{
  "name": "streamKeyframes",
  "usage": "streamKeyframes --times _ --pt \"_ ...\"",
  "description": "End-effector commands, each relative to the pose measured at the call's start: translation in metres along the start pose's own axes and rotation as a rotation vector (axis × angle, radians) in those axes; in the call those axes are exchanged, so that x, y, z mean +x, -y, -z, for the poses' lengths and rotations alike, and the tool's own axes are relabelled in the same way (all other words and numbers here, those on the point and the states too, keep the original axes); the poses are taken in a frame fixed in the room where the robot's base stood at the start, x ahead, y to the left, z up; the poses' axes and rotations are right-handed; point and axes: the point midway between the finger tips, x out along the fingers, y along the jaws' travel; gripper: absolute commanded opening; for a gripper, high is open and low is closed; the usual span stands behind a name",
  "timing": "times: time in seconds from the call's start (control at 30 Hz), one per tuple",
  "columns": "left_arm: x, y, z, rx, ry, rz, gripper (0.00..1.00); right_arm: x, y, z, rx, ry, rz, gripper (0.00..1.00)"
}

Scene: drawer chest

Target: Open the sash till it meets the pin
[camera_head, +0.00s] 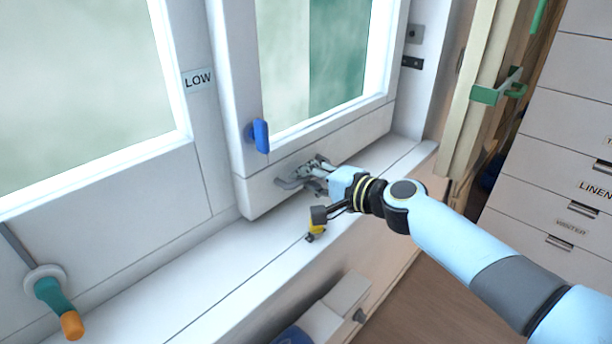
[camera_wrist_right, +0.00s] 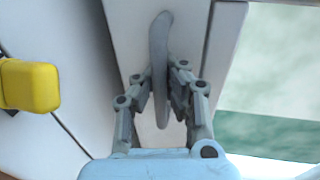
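The sash (camera_head: 222,105) is the white window frame at the middle of the head view, with a blue handle (camera_head: 261,136) on its left side. A grey pull handle (camera_head: 290,183) sits on its bottom rail. My right gripper (camera_head: 312,168) is at that handle. In the wrist view the handle (camera_wrist_right: 159,45) stands between the two fingers of the right gripper (camera_wrist_right: 162,85), which appear closed against its sides. A yellow piece (camera_head: 316,226), seemingly the pin, stands on the sill below my wrist. It also shows at the left of the wrist view (camera_wrist_right: 30,86). My left gripper is out of view.
A crank with an orange knob (camera_head: 71,325) is at the lower left. A panel marked LOW (camera_head: 198,79) is left of the sash. The white sill (camera_head: 215,262) is mostly clear. A drawer chest (camera_head: 560,120) and a green latch (camera_head: 487,95) are at right.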

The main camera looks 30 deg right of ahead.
Motion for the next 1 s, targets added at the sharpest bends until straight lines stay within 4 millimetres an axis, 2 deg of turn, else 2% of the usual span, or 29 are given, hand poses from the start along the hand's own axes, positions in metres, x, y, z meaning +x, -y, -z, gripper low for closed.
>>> streamKeyframes --times 0.23,0.4,0.53,0.83,0.87,1.0 --pt "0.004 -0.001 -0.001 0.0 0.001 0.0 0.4 -0.005 -0.004 0.003 -0.003 0.007 -0.001 0.0" --pt "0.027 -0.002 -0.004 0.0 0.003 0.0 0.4 -0.032 -0.014 0.01 -0.021 0.067 0.0 0.0" --pt "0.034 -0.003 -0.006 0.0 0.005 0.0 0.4 -0.046 -0.013 0.009 -0.026 0.109 0.0 0.0" --pt "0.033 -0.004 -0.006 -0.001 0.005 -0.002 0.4 -0.049 -0.01 0.007 -0.023 0.119 0.001 0.0" --pt "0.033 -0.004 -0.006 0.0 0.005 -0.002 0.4 -0.049 -0.01 0.007 -0.023 0.119 0.002 0.01" --pt "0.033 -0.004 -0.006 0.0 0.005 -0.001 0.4 -0.049 -0.01 0.007 -0.023 0.119 0.001 0.19"
